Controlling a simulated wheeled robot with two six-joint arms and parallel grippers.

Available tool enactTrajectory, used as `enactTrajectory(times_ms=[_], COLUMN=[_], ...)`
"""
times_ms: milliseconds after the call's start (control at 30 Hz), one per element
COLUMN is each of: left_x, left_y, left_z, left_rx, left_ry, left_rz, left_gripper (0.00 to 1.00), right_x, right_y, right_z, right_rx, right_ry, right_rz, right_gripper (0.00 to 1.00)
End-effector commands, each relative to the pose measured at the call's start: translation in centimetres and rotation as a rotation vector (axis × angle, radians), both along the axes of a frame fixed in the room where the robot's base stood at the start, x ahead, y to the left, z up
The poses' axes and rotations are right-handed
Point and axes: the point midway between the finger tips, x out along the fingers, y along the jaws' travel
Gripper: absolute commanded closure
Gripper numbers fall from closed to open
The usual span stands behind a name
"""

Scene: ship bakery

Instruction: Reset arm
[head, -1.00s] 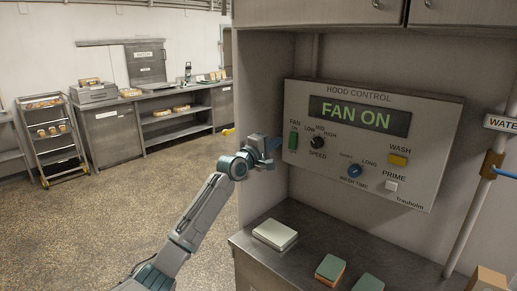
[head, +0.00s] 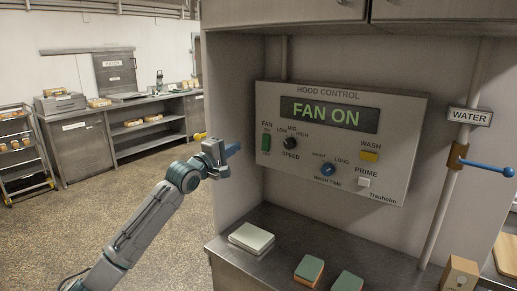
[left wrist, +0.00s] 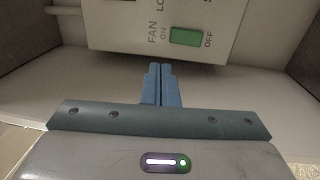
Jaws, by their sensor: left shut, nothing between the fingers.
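My left gripper (head: 234,149) is raised in front of the left side of the hood control panel (head: 400,150), apart from it. Its blue fingers are shut and empty; they also show in the left wrist view (left wrist: 161,84), below the green fan switch (left wrist: 186,37). The panel's display (head: 330,114) reads FAN ON. In the head view the fan switch (head: 266,142) is just right of the fingertips. The speed knob (head: 290,143), blue wash time knob (head: 328,169), yellow wash button (head: 369,156) and white prime button (head: 363,182) show. My right gripper is not in view.
A steel counter (head: 290,222) under the panel holds a pale block (head: 251,238) and green-topped sponges (head: 308,270). A water pipe with a blue-handled valve (head: 487,167) stands at right. Open floor (head: 60,225) lies left, with a rack (head: 25,160) and bench behind.

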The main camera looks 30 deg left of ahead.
Motion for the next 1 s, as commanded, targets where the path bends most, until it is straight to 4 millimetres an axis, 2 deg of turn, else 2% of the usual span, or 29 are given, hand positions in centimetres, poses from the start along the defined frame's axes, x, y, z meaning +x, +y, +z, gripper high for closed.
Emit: enactTrajectory(times_ms=[167,267,367,467,533,667,700,767,800,867,900,1000], left_x=[0.0,-0.1,-0.5,-1.9,-3.6,-8.1,-9.9,-12.8,-15.0,-18.4,-20.8,-26.1], left_y=[0.0,-0.6,-2.4,-5.4,-7.8,-11.9,-13.0,-14.7,-15.7,-17.1,-18.0,-19.4], left_z=[0.0,-1.2,-4.7,-10.5,-15.2,-23.2,-25.4,-28.6,-30.6,-33.3,-34.8,-37.4], left_rx=[0.0,0.023,0.102,0.248,0.375,0.619,0.694,0.808,0.883,0.995,1.066,1.214], left_ry=[0.0,0.019,0.079,0.177,0.258,0.402,0.447,0.511,0.554,0.619,0.66,0.745], left_rz=[0.0,-0.002,-0.01,-0.03,-0.053,-0.12,-0.147,-0.193,-0.228,-0.287,-0.331,-0.433], left_gripper=[1.0,1.0,1.0,1.0,1.0,1.0,1.0,1.0,1.0,1.0,1.0,1.0], right_x=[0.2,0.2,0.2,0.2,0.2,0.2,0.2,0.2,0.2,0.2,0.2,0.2], right_y=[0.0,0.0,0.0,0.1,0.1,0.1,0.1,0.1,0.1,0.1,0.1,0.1], right_z=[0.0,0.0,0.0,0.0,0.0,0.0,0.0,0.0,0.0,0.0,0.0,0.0], right_rx=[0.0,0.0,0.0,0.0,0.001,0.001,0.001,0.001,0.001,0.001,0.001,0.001], right_ry=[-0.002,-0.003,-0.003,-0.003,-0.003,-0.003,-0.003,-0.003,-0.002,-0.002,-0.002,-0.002], right_rz=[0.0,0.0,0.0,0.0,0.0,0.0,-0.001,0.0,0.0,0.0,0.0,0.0], right_gripper=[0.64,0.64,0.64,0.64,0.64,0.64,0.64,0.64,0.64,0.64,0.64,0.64])
